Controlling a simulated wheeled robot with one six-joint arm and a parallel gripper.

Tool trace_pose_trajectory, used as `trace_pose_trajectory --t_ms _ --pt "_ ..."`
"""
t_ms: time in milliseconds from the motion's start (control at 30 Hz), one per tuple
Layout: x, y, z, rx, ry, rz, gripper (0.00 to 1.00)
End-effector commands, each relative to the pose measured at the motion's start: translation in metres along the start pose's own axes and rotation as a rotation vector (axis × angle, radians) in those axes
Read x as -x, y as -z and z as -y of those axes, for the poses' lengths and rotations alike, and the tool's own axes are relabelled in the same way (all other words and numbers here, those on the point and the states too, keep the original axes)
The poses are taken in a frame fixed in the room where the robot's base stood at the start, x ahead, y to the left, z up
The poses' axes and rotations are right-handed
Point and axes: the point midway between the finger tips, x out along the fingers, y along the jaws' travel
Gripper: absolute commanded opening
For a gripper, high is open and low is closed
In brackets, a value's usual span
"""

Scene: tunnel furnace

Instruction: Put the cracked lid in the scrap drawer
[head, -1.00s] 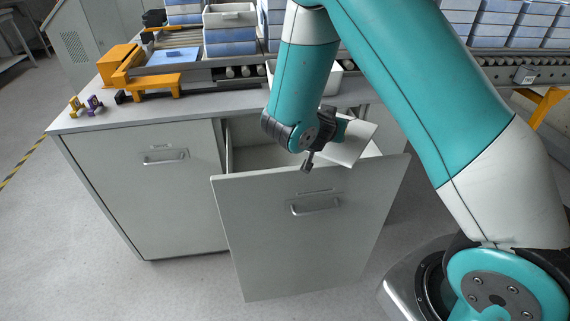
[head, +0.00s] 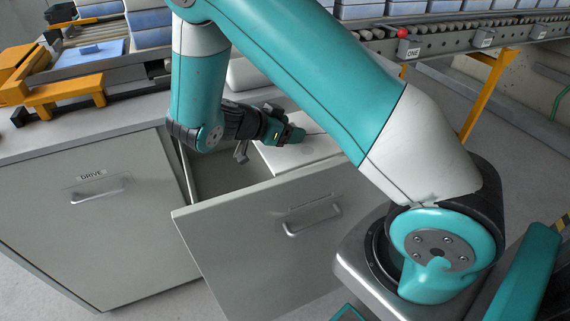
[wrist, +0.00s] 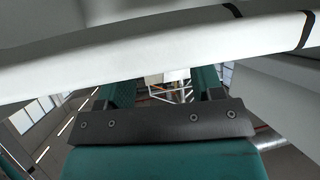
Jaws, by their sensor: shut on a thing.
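My gripper (head: 288,133) is shut on a white lid (head: 312,153). In the head view the lid is held out nearly flat, over or just above the right part of an open grey drawer (head: 268,238). I cannot tell whether it touches the drawer. In the wrist view the lid (wrist: 150,55) spans the top across the fingers, with a dark crack-like line near its right end. The drawer is pulled out, its front panel and handle facing me. Part of its empty-looking inside shows left of the lid; the rest is hidden.
A closed cabinet front (head: 95,215) labelled DRIVE stands left of the drawer. A worktop (head: 95,118) runs behind, with an orange frame (head: 65,95) and blue-and-white boxes (head: 150,25). A roller conveyor (head: 470,38) lies at the back right.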

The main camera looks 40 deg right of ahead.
Motion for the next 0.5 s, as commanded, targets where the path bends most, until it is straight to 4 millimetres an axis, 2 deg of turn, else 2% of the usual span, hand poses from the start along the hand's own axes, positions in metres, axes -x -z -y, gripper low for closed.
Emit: trace_pose_trajectory --t_ms 100,200,500 --pt "-0.016 -0.028 -0.001 0.003 -0.003 -0.003 0.20" --pt "-0.026 -0.045 0.000 0.002 -0.001 -0.003 0.20" --pt "-0.040 -0.072 0.000 0.000 0.000 -0.002 0.20"
